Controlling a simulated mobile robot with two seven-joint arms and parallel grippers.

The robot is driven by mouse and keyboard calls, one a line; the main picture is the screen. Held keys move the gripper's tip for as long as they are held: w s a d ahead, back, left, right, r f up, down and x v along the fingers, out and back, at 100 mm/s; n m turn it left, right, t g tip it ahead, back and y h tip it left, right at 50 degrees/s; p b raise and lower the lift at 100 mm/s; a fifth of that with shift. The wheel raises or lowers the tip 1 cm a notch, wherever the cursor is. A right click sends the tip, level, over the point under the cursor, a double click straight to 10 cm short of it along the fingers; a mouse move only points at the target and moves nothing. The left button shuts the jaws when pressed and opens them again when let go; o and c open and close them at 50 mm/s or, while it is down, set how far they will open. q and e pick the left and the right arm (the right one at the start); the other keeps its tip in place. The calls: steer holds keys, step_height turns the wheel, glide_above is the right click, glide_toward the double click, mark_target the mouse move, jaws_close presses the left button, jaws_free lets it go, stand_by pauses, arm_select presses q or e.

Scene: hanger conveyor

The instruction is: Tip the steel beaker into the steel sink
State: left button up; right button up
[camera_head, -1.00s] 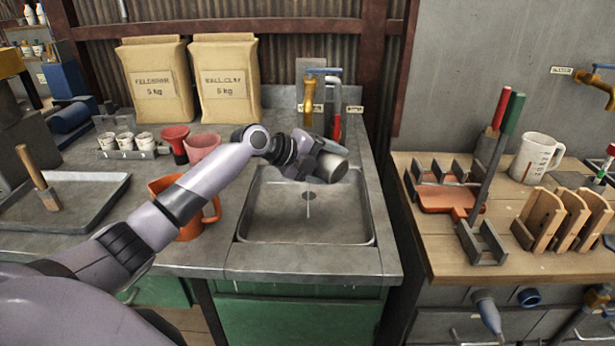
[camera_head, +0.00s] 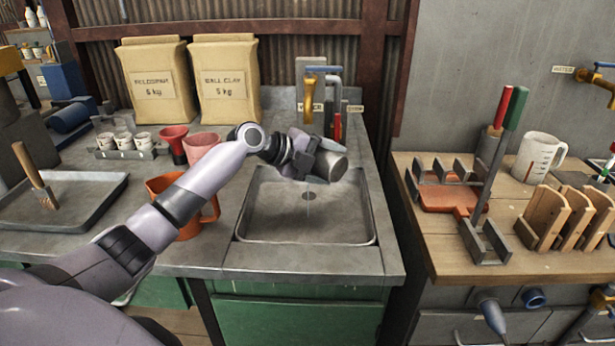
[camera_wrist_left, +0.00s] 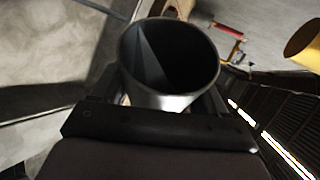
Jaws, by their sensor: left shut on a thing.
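The steel beaker (camera_head: 331,166) is tilted well over on its side above the back of the steel sink (camera_head: 262,226). My left gripper (camera_head: 312,160) is shut on it, with the arm reaching in from the left. In the left wrist view the beaker (camera_wrist_left: 168,100) sits between the fingers, its round mouth facing the camera and its inside dark. I cannot tell from this whether any liquid is left inside. My right gripper is not in view.
An orange jug (camera_head: 160,187) stands left of the sink, close under my left arm. Red and pink cups (camera_head: 201,146) stand behind it. Taps (camera_head: 309,94) rise behind the sink. A wooden bench (camera_head: 437,246) with racks and a white jug (camera_head: 537,157) stands at the right.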

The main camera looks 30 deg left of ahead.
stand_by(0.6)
arm_select(q)
steer(key=shift+b, duration=0.35)
steer(key=shift+d+r+m+y+p, duration=0.3)
steer(key=shift+r+m+y+p, duration=0.4)
steer(key=shift+y+p, duration=0.4)
steer(key=shift+s+m+p, duration=0.1)
steer(key=shift+m+p, duration=0.2)
steer(key=shift+p, duration=0.1)
steer(key=shift+d+f+y, duration=0.1)
steer(key=shift+y, duration=0.3)
steer(key=shift+f, duration=0.1)
steer(key=shift+m, duration=0.3)
